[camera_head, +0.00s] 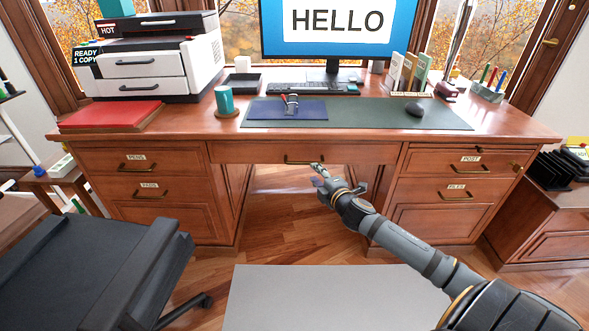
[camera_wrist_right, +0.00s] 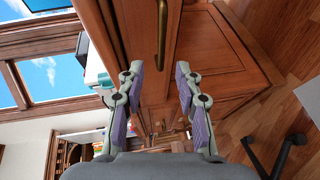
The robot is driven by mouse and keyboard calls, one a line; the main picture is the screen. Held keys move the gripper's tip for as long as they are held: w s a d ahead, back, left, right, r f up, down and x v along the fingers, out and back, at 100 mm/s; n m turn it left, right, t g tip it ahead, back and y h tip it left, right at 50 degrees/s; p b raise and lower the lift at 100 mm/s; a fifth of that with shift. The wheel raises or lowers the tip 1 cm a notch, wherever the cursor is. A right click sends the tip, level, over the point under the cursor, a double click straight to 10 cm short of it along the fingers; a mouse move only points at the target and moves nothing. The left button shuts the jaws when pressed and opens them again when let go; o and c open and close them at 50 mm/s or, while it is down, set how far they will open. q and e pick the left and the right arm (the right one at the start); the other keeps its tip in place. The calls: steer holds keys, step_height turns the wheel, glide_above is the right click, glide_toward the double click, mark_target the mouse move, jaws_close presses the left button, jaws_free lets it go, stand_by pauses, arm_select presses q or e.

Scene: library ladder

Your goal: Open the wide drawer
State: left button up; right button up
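The wide drawer (camera_head: 240,152) is the long wooden drawer under the middle of the desk top. Its front looks flush with the desk, so it is shut. Its brass bar handle (camera_head: 301,159) is at the middle of the front. My right gripper (camera_head: 318,172) is just in front of and slightly right of the handle. In the right wrist view, my right gripper (camera_wrist_right: 160,80) is open and empty. The handle (camera_wrist_right: 161,35) shows ahead between the line of its two fingers, apart from them. The left gripper is not in view.
The desk (camera_head: 345,128) carries a printer (camera_head: 150,62), a teal mug (camera_head: 224,100), a monitor (camera_head: 338,28) and a mouse (camera_head: 414,108). Labelled drawers flank the knee space. A black chair (camera_head: 100,270) stands at the left front. The floor below the wide drawer is clear.

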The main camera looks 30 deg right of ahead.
mark_target(305, 164)
steer(key=b+x, duration=0.3)
steer(key=x, duration=0.6)
steer(key=shift+f, duration=0.15)
steer(key=shift+w, duration=0.55)
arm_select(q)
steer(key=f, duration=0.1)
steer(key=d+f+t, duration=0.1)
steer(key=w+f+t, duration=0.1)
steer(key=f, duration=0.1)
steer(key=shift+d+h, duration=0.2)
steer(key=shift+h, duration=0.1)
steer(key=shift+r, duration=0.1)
arm_select(e)
jaws_close()
